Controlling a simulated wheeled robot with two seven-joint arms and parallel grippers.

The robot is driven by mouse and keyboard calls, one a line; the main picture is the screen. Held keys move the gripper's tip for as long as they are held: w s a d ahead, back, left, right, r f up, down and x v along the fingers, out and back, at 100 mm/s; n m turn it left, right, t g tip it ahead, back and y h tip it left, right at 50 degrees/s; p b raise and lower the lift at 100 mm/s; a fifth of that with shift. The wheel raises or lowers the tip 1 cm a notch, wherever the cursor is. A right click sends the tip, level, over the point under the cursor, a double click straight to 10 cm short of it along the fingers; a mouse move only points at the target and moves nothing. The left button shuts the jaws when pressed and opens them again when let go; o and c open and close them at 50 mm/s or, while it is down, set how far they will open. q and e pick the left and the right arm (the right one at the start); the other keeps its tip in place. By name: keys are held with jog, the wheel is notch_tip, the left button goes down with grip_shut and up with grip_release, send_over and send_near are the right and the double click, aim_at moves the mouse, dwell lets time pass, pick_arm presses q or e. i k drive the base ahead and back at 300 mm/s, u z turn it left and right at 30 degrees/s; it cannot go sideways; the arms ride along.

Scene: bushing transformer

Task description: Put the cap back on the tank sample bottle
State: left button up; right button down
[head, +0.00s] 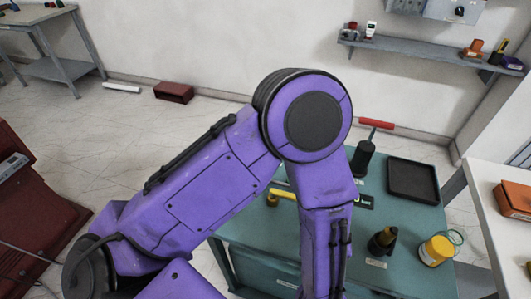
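A small dark bottle-like object (382,242) stands on the teal table, behind a small label whose text I cannot read. It may be the sample bottle, but I cannot tell whether its top is a cap. A taller black object (363,158) stands at the back of the table, with a red bar (376,123) showing just above it. No separate cap can be made out. My purple left arm crosses the middle of the view and hides part of the table. Its lower end runs out of the bottom edge, so neither gripper shows.
The teal table (410,275) also holds an empty black tray (413,180), a yellow container (437,250) with a green ring, and a yellow tool (281,196) partly behind my arm. A white bench (490,195) stands right, a red cabinet (30,225) left.

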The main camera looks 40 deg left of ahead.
aim_at(442, 247)
jog(key=z, duration=0.6)
